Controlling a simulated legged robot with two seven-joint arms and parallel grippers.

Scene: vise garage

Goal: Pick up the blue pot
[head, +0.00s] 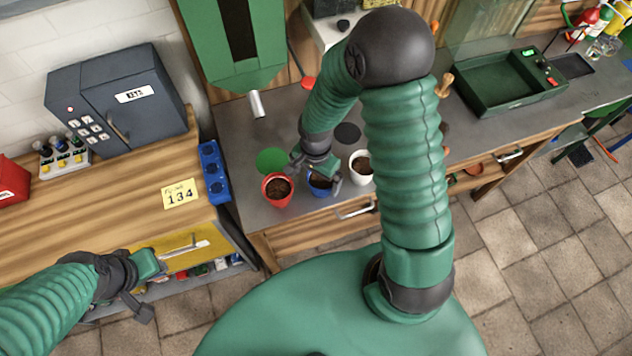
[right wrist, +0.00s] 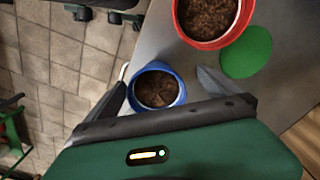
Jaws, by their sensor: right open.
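The blue pot (head: 320,185), filled with brown soil, stands on the grey bench top between a red pot (head: 277,189) and a white pot (head: 361,168). My right gripper (head: 317,176) is over the blue pot and partly hides it in the head view. In the right wrist view the blue pot (right wrist: 157,88) lies between the two spread fingers of the right gripper (right wrist: 163,90). The jaws are open, and I cannot tell whether either finger touches the pot. My left gripper (head: 146,285) hangs at the lower left, away from the pots; its jaws appear spread.
A green disc (head: 271,160) lies behind the red pot, and a dark disc (head: 347,133) behind the white pot. The bench's front edge and a drawer handle (head: 356,210) are close to the pots. A green tray (head: 508,82) stands to the right.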

